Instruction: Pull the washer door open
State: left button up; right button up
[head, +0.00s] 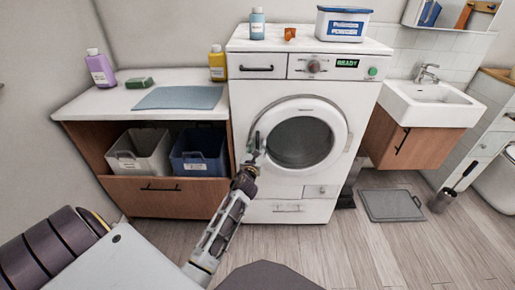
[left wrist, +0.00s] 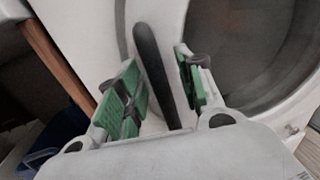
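The white washer (head: 300,198) stands against the wall, with a READY display. Its round door (head: 335,118) with dark glass looks shut. The door also fills the right of the left wrist view (left wrist: 250,55). A dark bar handle (left wrist: 152,62) sits at the door's left edge. My left gripper (head: 255,148) is at that edge. In the left wrist view its green-padded fingers (left wrist: 160,84) are open, one on each side of the handle. Gaps show between pads and handle, so it is not clamped. My right gripper is not in view.
A counter (head: 105,102) with bottles and a cloth stands left of the washer, with a grey bin (head: 140,165) and a blue bin (head: 190,145) below. A sink cabinet (head: 425,148) stands to the right. The floor before the washer is clear; a grey mat (head: 390,205) lies right.

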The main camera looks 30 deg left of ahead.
pick_arm(q)
jog(key=shift+w, duration=0.1)
grip_shut()
dwell(0.3)
dwell(0.4)
